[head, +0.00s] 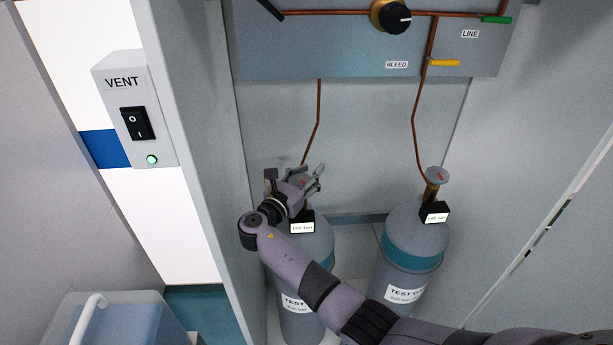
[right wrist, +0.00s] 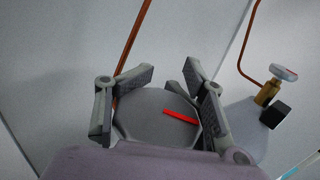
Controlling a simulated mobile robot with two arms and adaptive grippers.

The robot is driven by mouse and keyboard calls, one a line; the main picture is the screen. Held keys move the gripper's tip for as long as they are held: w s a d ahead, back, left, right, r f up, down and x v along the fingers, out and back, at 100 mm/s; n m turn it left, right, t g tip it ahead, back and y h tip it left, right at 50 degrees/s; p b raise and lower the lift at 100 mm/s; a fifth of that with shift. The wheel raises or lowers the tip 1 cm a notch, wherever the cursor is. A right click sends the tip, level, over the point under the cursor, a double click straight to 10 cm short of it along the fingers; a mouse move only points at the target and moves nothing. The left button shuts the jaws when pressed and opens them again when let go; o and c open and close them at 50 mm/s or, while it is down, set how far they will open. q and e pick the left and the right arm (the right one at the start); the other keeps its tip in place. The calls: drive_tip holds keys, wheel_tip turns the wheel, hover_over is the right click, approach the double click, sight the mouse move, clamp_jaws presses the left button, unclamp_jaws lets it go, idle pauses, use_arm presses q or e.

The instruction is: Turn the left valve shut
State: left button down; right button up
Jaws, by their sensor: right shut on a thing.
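The left valve is a grey handwheel (right wrist: 150,118) with a red mark, on top of the left gas cylinder (head: 318,240). My right gripper (head: 302,181) is at this handwheel, its fingers on either side of the rim, shut on it. In the right wrist view the gripper (right wrist: 165,84) has its fingers around the wheel, and the red mark slants down to the right. In the head view the gripper hides most of the wheel. My left gripper is not in view.
The right cylinder (head: 412,250) stands close by with its own handwheel (head: 437,175). Copper pipes (head: 318,110) rise from both cylinders to a panel (head: 330,50) with a black knob (head: 391,16). A VENT switch box (head: 136,110) is at the left, by the cabinet wall.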

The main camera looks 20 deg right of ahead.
drive_tip(key=shift+s+a+f+m+g, duration=0.2)
drive_tip(key=shift+s+f+m+g, duration=0.1)
drive_tip(key=shift+f+g, duration=0.2)
drive_tip(key=o, duration=0.8)
drive_tip(key=shift+r, duration=0.1)
drive_tip(key=o, duration=0.3)
drive_tip(key=shift+s+a+r+h, duration=0.1)
drive_tip(key=shift+a+r+h, duration=0.15)
drive_tip(key=shift+a+h, duration=0.05)
drive_tip(key=shift+o, duration=0.2)
drive_tip(key=shift+d, duration=0.3)
wheel_tip(320, 180, up, 10)
drive_tip(key=shift+r, duration=0.1)
